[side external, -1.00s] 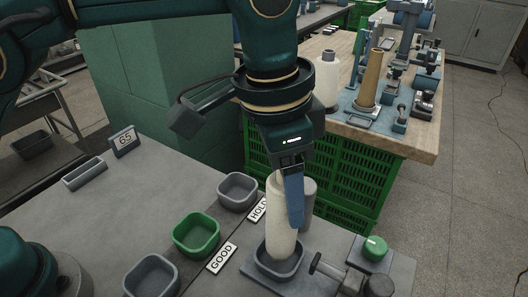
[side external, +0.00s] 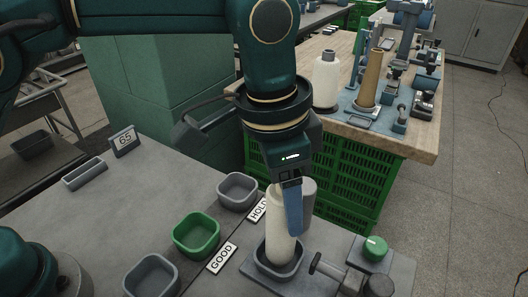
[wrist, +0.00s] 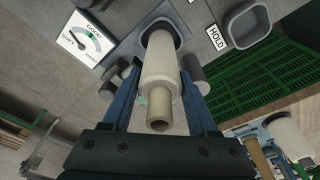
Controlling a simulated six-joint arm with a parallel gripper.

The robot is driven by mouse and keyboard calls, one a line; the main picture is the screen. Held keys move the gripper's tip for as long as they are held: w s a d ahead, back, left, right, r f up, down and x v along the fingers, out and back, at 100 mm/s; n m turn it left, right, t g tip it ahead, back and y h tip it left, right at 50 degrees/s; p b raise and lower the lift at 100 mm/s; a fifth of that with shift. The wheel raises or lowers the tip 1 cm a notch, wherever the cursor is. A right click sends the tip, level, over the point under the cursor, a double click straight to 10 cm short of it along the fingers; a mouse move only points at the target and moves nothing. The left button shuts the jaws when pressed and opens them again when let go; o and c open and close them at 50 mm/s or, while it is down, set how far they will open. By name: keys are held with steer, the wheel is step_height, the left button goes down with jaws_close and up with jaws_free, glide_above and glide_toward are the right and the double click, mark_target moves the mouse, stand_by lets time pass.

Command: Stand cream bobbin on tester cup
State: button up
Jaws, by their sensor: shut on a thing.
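The cream bobbin (side external: 279,238) stands about upright with its lower end inside the grey tester cup (side external: 262,268). Whether its base touches the cup floor is hidden by the cup wall. My gripper (side external: 291,205) is above and around the bobbin's upper part, with its blue fingers shut on it. In the wrist view the bobbin (wrist: 160,75) lies between the two fingers, its hollow top end towards the camera, and the cup (wrist: 160,24) shows round its far end.
A grey post (side external: 309,198) stands close behind the bobbin. A clamp (side external: 335,272) and green knob (side external: 375,247) are at right. The green tray (side external: 196,250) and grey trays (side external: 237,207) are at left. A dial (wrist: 85,36) marked SOFT, GOOD and HARD shows in the wrist view.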

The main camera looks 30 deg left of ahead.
steer(key=shift+f, duration=0.2)
steer(key=o, duration=1.3)
steer(key=shift+o, duration=0.2)
steer(key=shift+s+a+r, duration=0.15)
steer(key=shift+r, duration=1.15)
steer(key=shift+s+a+r, duration=0.15)
steer(key=shift+r, duration=1.1)
steer(key=shift+r, duration=0.1)
